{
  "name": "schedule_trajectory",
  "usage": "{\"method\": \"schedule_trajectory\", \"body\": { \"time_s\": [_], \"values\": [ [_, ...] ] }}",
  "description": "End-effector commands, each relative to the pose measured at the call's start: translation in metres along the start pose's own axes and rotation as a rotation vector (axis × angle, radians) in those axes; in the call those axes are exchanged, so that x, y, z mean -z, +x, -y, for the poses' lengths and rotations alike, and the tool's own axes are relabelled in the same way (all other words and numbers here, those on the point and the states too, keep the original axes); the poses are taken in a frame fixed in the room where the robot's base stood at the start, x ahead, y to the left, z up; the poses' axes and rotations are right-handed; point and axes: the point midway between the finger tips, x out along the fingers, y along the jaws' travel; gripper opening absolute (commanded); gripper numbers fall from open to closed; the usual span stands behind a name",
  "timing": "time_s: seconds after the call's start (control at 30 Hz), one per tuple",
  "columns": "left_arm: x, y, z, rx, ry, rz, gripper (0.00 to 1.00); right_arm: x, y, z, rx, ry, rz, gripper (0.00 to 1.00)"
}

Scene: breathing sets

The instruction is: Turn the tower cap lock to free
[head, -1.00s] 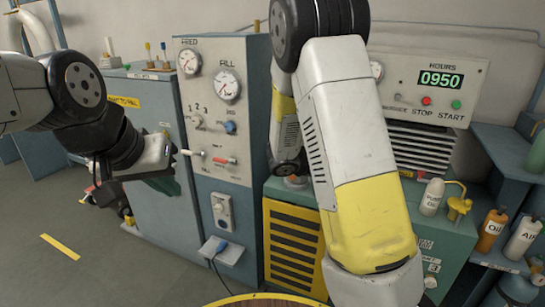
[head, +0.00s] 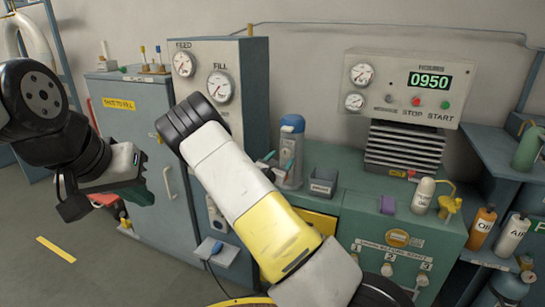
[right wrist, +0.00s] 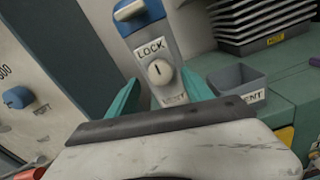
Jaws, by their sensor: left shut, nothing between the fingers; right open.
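The tower (head: 291,150) is a grey post with a blue cap (head: 292,122), upright on the green cabinet top in the head view. In the right wrist view its grey face (right wrist: 150,45) carries a LOCK label and a round, pale lock knob (right wrist: 159,72) with a dark slot mark. The label below the knob is blurred. My right gripper (right wrist: 160,96) is open, with its teal fingers on either side of the tower's lower face; I cannot tell whether they touch it. My left gripper (head: 142,190) is shut and empty, far left of the tower.
A small grey bin (head: 322,183) stands right of the tower. The gauge panel (head: 222,75) rises to its left. A purple block (head: 388,205), a white bottle (head: 424,195) and a yellow oil can (head: 449,205) stand farther right. My right forearm covers part of the cabinet front.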

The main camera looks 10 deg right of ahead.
Motion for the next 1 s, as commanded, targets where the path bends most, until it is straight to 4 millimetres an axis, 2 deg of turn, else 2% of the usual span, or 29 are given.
{"method": "schedule_trajectory", "body": {
  "time_s": [0.17, 0.47, 0.7, 0.77, 1.0],
  "values": [
    [0.0, 0.0, 0.0, 0.0, 0.0, 0.0, 0.0, 0.0, 0.016, 0.0, 0.001, 0.001, 0.001, 0.59],
    [0.0, 0.0, 0.0, 0.0, 0.0, 0.0, 0.0, 0.0, 0.018, 0.0, 0.001, 0.001, 0.0, 0.57],
    [0.0, 0.0, 0.0, 0.0, 0.0, 0.0, 0.0, 0.0, 0.017, 0.0, 0.001, 0.001, -0.001, 0.1],
    [0.0, 0.0, 0.0, 0.0, 0.0, 0.0, 0.0, 0.0, 0.017, 0.0, 0.001, 0.001, -0.001, 0.0],
    [0.0, 0.0, 0.0, 0.0, 0.0, 0.0, 0.0, 0.0, 0.017, 0.0, 0.001, -0.019, -0.001, 0.0]
  ]
}}
